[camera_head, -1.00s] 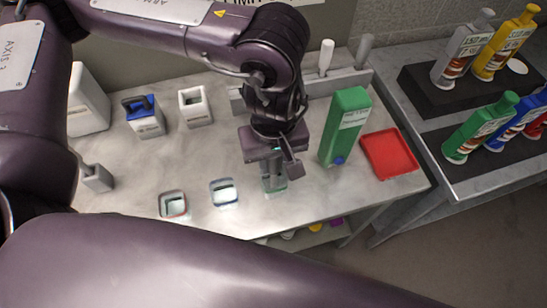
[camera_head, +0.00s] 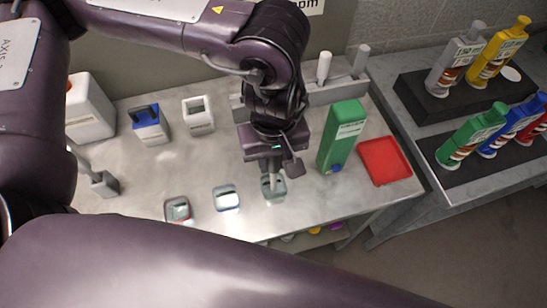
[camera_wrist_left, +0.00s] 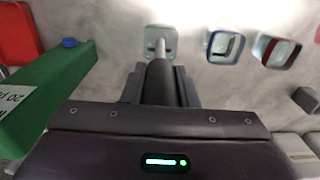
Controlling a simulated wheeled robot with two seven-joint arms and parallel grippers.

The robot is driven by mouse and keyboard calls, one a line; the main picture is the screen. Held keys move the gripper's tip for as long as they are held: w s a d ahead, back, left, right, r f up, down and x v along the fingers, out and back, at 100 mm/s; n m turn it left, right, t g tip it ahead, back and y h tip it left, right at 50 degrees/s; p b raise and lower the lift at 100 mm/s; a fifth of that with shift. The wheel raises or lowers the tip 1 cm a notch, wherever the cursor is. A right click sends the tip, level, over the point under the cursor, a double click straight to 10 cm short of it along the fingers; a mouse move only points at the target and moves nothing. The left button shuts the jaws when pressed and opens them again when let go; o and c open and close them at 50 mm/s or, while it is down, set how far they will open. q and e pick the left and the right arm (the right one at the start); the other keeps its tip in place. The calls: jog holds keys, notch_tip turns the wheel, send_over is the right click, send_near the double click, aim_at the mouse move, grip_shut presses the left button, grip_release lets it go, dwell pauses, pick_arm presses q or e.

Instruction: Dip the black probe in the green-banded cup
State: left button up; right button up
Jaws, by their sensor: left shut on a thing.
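My left gripper (camera_head: 275,165) is shut on the black probe, which hangs downward from the jaws. In the left wrist view the dark handle of the black probe (camera_wrist_left: 159,82) sits between the fingers, with a thin grey shaft past it. The shaft lines up with the opening of the green-banded cup (camera_head: 273,195), also in the left wrist view (camera_wrist_left: 148,33). I cannot tell how deep the tip is. The blue-banded cup (camera_head: 227,199) and red-banded cup (camera_head: 177,211) stand to the left, apart from the gripper. My right gripper is not in view.
A green box-shaped bottle (camera_head: 343,138) stands close right of the gripper, beside a red tray (camera_head: 386,161). Behind is a grey rack (camera_head: 345,90) with white-handled and grey-handled probes. Containers stand at back left. A side bench (camera_head: 480,185) holds several colored bottles.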

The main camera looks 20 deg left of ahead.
pick_arm(q)
jog(key=shift+r+p, duration=2.3)
jog(key=shift+r, duration=0.75)
